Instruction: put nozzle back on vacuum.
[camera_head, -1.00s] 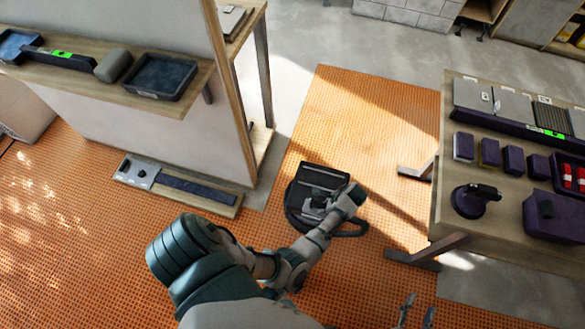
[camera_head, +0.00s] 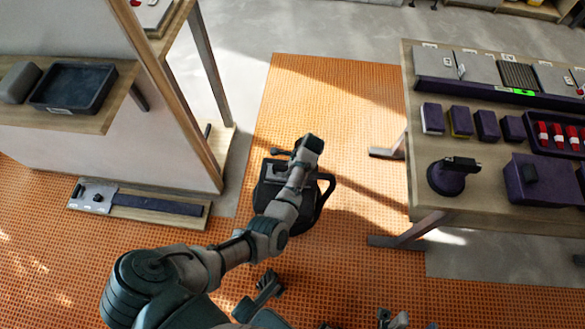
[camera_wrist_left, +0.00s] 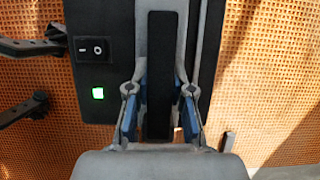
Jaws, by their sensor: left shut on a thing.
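The dark vacuum (camera_head: 268,200) stands on the orange mat, with a black hose loop (camera_head: 328,196) at its right side. My left arm reaches over it, and its forearm hides part of the body. My left gripper (camera_head: 308,146) is at the vacuum's far side; in the left wrist view, its fingers (camera_wrist_left: 160,105) are shut on a grey handle with a black strip (camera_wrist_left: 160,60). I cannot pick out the nozzle. My right gripper (camera_head: 396,319) shows only partly at the bottom edge.
A workbench (camera_head: 425,195) at the right holds a purple suction lifter (camera_head: 447,180), boxes and tiles. A low wooden board (camera_head: 138,210) lies at the left below a shelf with a dark tray (camera_head: 72,86). Bare mat lies beyond and to the right of the vacuum.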

